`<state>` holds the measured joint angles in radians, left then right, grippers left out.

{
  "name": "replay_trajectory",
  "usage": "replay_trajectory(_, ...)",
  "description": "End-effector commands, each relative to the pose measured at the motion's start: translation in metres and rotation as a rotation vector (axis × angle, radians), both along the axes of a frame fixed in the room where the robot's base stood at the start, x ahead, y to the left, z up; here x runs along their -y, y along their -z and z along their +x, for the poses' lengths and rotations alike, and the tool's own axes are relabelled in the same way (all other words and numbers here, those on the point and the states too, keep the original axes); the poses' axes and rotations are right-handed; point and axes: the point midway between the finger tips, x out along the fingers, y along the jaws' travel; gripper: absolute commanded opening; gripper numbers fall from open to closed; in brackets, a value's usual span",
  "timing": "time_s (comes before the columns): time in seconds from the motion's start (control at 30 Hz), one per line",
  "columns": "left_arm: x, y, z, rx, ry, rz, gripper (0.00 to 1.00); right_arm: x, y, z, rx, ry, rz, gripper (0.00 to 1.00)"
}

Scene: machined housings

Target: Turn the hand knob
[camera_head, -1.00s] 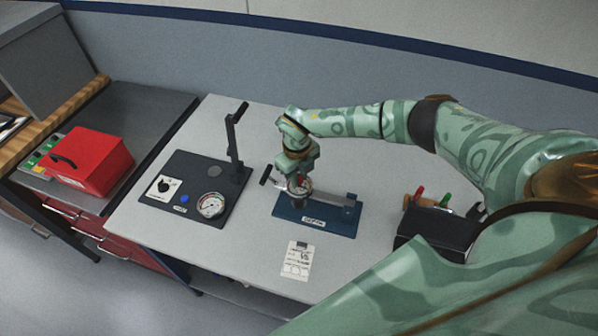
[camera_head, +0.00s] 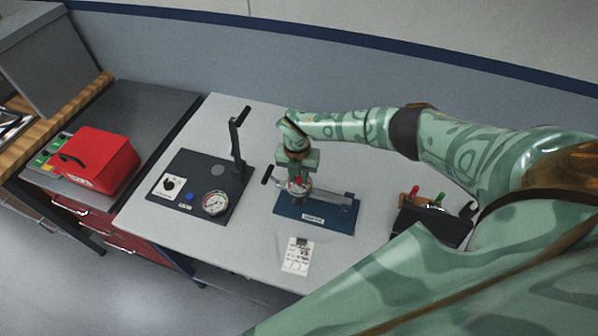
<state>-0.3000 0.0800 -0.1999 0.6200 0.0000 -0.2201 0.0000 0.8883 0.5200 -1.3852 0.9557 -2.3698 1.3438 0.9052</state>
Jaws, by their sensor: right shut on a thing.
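The hand knob (camera_head: 299,181) shows as a small red part above the blue base plate (camera_head: 325,221) of a fixture on the light table. My right gripper (camera_head: 298,186) comes down over it from above and is shut on it. The gripper's fingers hide most of the knob. A dark handle (camera_head: 268,174) sticks out to the left of the fixture, and a grey bar runs to its right end. My left gripper is not in view.
Left of the fixture stands a dark panel (camera_head: 182,213) with a gauge (camera_head: 215,203), a black dial and an upright lever (camera_head: 237,140). A paper card (camera_head: 298,256) lies in front. A black holder (camera_head: 440,221) with red and green handled tools stands at right. A red box (camera_head: 98,162) sits on the left bench.

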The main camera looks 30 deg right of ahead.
Motion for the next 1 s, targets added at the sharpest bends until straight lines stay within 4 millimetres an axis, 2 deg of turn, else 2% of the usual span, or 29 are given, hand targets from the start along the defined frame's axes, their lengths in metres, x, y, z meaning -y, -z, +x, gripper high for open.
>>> replay_trajectory(0.5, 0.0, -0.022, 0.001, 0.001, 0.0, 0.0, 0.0, 0.0, -0.002, 0.001, 0.001, 0.401, 0.0, 0.0)
replay_trajectory(1.0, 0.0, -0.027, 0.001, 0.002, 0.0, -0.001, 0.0, 0.001, -0.001, 0.001, 0.003, 0.516, 0.0, 0.0)
